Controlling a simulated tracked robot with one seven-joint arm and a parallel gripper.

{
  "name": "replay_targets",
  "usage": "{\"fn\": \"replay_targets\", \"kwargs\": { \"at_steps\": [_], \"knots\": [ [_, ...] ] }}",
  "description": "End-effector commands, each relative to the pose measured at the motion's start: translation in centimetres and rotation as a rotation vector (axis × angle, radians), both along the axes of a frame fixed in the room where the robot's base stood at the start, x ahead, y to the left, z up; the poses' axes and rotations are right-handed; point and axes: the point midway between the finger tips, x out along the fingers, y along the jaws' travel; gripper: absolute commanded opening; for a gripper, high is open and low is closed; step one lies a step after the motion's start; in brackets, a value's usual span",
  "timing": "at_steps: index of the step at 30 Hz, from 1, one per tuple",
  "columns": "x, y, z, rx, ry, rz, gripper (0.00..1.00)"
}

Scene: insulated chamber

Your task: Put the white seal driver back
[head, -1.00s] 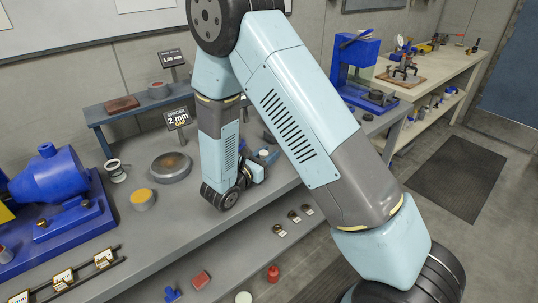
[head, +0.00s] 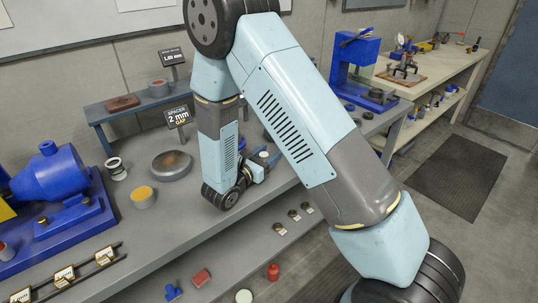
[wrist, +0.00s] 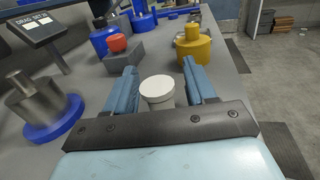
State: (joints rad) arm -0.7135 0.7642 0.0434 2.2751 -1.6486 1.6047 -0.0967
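The white seal driver (wrist: 157,92) stands between the two blue fingers of my gripper (wrist: 160,88) in the wrist view. Its round pale top faces up, and its lower end is hidden behind the dark gripper body. The left finger is close to its side; a narrow gap shows on the right, so the gripper looks open around it. In the head view my gripper (head: 258,168) is low over the grey bench, partly hidden by my arm, with a small white top beside it.
In the wrist view, a yellow cylinder (wrist: 193,48) and a grey block with a red knob (wrist: 118,43) stand beyond the fingers. A metal cylinder on a blue base (wrist: 45,105) is at left. A grey puck (head: 171,165) and spacer sign (head: 178,117) are on the bench.

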Motion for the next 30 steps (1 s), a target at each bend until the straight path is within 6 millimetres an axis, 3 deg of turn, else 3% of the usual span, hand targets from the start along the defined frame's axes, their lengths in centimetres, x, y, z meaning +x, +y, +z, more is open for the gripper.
{"fn": "replay_targets", "kwargs": {
  "at_steps": [8,15,30],
  "knots": [
    [-0.3,-0.1,-0.7,-0.001,0.018,0.001,0.62],
    [-0.3,-0.1,0.6,0.001,0.017,0.001,0.62],
    [-7.0,6.4,0.7,0.0,0.01,0.003,0.62]
  ]
}}
